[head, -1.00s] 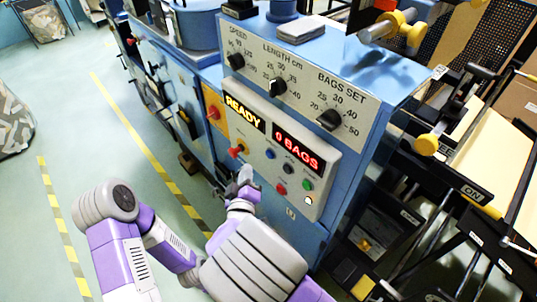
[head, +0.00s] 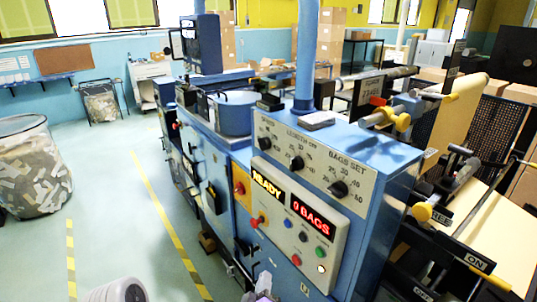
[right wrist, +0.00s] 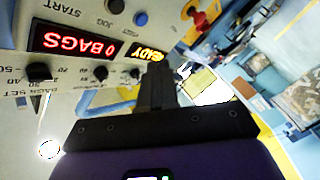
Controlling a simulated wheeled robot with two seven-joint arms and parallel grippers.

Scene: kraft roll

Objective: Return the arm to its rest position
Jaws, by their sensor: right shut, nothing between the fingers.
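My right gripper (head: 262,284) shows only as a small grey tip at the bottom edge of the head view, in front of the lower part of the control panel (head: 329,249). In the right wrist view its dark fingers (right wrist: 157,84) are together and empty, and the panel appears upside down beyond them. I see no contact with the panel. The displays read READY and 0 BAGS. A grey rounded part of my arm shows at the bottom left of the head view. My left gripper is out of view.
The blue machine (head: 380,235) fills the centre, with knobs and coloured buttons on its front. A kraft paper roll (head: 462,112) and rails stand at its right. A mesh bin (head: 28,170) stands at the left. The floor between, marked with yellow-black tape, is open.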

